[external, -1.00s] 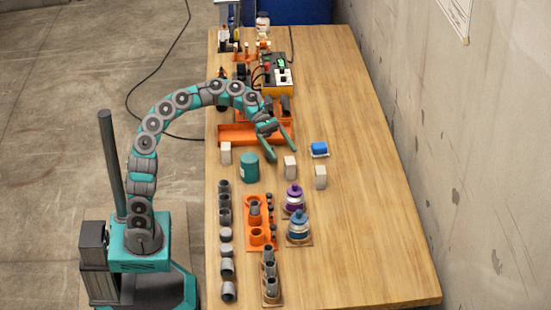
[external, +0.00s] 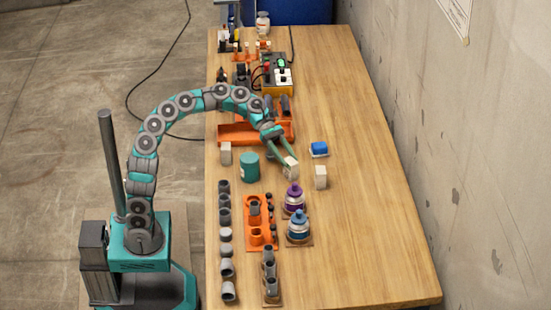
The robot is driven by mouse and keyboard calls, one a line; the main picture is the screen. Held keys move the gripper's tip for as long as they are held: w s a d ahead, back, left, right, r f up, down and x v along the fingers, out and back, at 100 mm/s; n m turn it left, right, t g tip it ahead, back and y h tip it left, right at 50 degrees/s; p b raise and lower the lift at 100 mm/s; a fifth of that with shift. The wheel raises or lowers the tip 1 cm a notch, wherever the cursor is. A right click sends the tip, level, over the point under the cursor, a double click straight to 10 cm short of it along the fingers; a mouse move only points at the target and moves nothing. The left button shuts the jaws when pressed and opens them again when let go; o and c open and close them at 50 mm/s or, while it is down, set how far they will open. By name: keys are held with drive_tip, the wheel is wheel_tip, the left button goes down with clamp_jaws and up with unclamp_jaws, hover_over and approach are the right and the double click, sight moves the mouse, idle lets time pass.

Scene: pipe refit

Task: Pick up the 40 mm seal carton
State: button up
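Three small whitish cartons stand on the wooden table: a left carton (external: 225,153), a middle carton (external: 291,170) and a right carton (external: 320,178). Their labels are too small to read, so I cannot tell which is the 40 mm seal carton. My gripper (external: 287,160) is down at the middle carton, with its teal fingers at the carton's upper part. I cannot tell whether the fingers touch or press it. The middle carton appears upright and on the table.
A teal canister (external: 249,168) stands left of my gripper, and a blue block (external: 319,149) lies to its right. An orange tray (external: 237,134) is behind. Purple (external: 294,199) and blue (external: 299,228) bottles stand in front. The table's right side is clear.

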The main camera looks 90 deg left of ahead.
clamp_jaws()
